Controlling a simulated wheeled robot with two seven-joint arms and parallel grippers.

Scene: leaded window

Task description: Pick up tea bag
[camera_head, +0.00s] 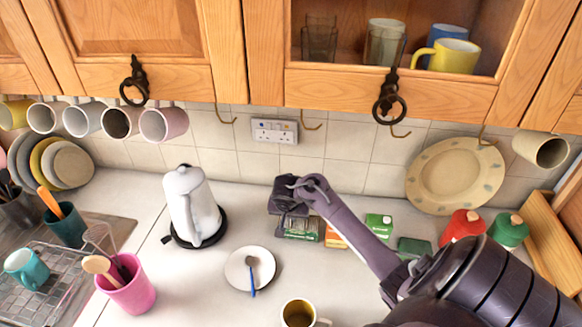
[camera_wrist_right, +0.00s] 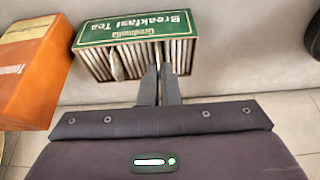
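A green and white Breakfast Tea box (camera_wrist_right: 135,24) lies at the top of the right wrist view, with a row of thin pale tea bags (camera_wrist_right: 185,53) showing along its open side. One tea bag (camera_wrist_right: 115,66) leans out of the row. My right gripper (camera_wrist_right: 160,68) has its two fingers close together, with the tips at the row and seemingly around one thin tea bag; the contact is hard to see. In the head view the right gripper (camera_head: 288,208) is above the tea box (camera_head: 298,229) and hides part of it. My left gripper is not in view.
An orange box (camera_head: 335,236) stands beside the tea box. A white kettle (camera_head: 192,205) is to the left, with a saucer and spoon (camera_head: 238,270) and a mug (camera_head: 298,312) in front. Green boxes (camera_head: 378,226) and red and green containers stand to the right.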

